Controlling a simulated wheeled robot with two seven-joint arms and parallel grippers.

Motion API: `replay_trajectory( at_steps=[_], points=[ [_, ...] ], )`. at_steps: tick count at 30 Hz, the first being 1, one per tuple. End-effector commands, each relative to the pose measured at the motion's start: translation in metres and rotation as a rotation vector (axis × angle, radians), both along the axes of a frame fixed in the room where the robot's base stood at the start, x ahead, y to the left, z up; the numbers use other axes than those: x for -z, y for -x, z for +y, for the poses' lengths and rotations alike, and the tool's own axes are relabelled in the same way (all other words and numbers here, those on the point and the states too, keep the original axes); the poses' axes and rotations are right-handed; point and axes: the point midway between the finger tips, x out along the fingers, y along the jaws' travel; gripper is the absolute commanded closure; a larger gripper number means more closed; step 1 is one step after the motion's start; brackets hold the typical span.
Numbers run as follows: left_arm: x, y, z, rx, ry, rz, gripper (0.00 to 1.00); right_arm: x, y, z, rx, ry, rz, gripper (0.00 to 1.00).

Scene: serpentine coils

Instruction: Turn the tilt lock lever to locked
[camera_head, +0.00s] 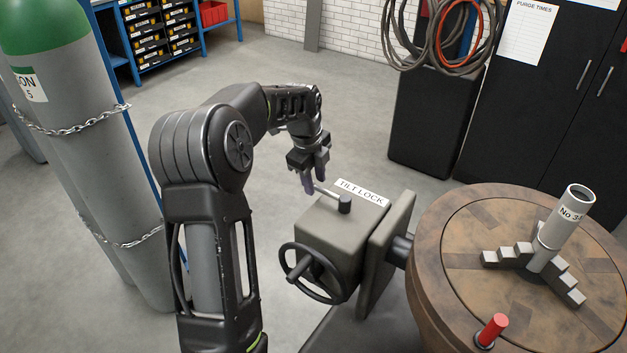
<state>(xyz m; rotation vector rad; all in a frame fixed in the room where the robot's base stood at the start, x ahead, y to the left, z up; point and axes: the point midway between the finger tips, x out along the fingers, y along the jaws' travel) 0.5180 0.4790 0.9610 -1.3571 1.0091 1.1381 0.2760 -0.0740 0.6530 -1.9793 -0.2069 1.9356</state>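The tilt lock lever (328,194) is a short light bar on a dark round pivot (345,204), on top of a grey box (335,235). A white label (362,192) reading TILT LOCK lies behind the pivot. The lever points from the pivot to the back left. My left gripper (313,185) is at the lever's free end, fingers pointing down. Its fingers look apart, with the lever's end near or between them. I cannot tell whether they touch it. My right gripper is out of view.
A black handwheel (311,273) is on the box's front. To the right is a round brown turntable (455,300) with a grey tube (558,228), stepped jaws and a red handle (492,330). Chained gas cylinders (75,130) stand on the left. The floor behind the box is clear.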

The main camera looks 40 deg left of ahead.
Motion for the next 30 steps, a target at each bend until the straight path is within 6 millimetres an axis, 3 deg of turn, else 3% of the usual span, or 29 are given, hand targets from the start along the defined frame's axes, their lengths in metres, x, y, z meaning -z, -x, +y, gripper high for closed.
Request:
replay_trajectory(
  at_steps=[15,30],
  points=[
    [-0.069,0.014,0.002,-0.003,-0.004,-0.004,0.66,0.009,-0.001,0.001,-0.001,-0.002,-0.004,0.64],
    [-0.072,0.015,0.001,-0.003,-0.003,-0.002,0.66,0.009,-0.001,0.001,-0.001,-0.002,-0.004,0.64]
  ],
)
